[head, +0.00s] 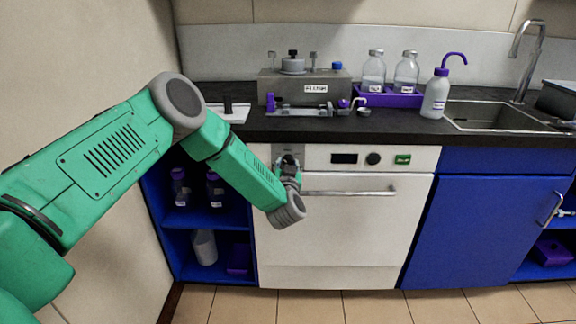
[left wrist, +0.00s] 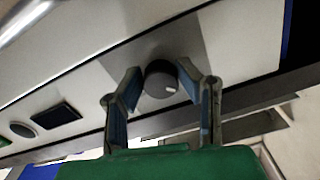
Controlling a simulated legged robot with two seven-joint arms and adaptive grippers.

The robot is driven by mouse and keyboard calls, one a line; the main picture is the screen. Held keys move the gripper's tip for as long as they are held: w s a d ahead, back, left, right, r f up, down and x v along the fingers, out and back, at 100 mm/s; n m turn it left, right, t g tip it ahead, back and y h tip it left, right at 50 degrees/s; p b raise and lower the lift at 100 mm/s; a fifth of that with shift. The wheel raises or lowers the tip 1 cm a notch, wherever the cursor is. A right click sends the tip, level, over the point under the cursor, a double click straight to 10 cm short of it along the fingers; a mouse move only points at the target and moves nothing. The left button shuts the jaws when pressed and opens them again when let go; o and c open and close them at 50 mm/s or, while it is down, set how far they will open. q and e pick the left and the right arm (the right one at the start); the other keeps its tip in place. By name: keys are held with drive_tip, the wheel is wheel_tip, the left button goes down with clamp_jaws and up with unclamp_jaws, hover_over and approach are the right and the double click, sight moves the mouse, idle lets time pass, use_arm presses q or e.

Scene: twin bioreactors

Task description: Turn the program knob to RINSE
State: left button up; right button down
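The white washer (head: 340,225) stands under the dark counter, with its control panel along the top edge. The program knob (left wrist: 160,78) is a dark round knob with a pale mark on its rim, on a grey part of the panel. In the head view my left gripper (head: 288,161) is at the panel's left end and largely covers the knob. In the left wrist view its two fingers are open, one on each side of the knob. A narrow gap seems to show beside each fingertip; contact cannot be made out. No program lettering is readable. My right gripper is not in view.
A door handle (head: 350,193) runs below. Blue shelves (head: 210,218) with bottles stand left. Bottles, a purple tray and a sink (head: 500,116) are on the counter.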

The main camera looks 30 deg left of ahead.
use_arm(q)
drive_tip(key=shift+w+d+r, duration=0.1)
drive_tip(key=shift+d+r, duration=0.25)
drive_tip(key=shift+d, duration=0.2)
drive_tip(key=shift+a+f, duration=0.1)
drive_tip(key=shift+a, duration=0.55)
clamp_jaws()
unclamp_jaws()
drive_tip(key=shift+d, duration=0.35)
drive_tip(key=shift+a+m+p, duration=0.15)
drive_tip(key=shift+m+p, duration=0.6)
drive_tip(key=shift+m, duration=0.05)
drive_tip(key=shift+r+m+p, duration=0.2)
drive_tip(key=shift+m+p, duration=0.75)
drive_tip(key=shift+m, duration=0.25)
drive_tip(key=m+p, duration=0.1)
drive_tip(key=m, duration=0.1)
drive_tip(key=shift+m, duration=0.3)
drive_tip(key=m, duration=0.2)
drive_tip(key=shift+f+m+p, duration=0.15)
drive_tip(key=shift+m+p, duration=0.15)
drive_tip(key=shift+p, duration=0.05)
drive_tip(key=shift+f+m, duration=0.1)
drive_tip(key=shift+m, duration=1.3)
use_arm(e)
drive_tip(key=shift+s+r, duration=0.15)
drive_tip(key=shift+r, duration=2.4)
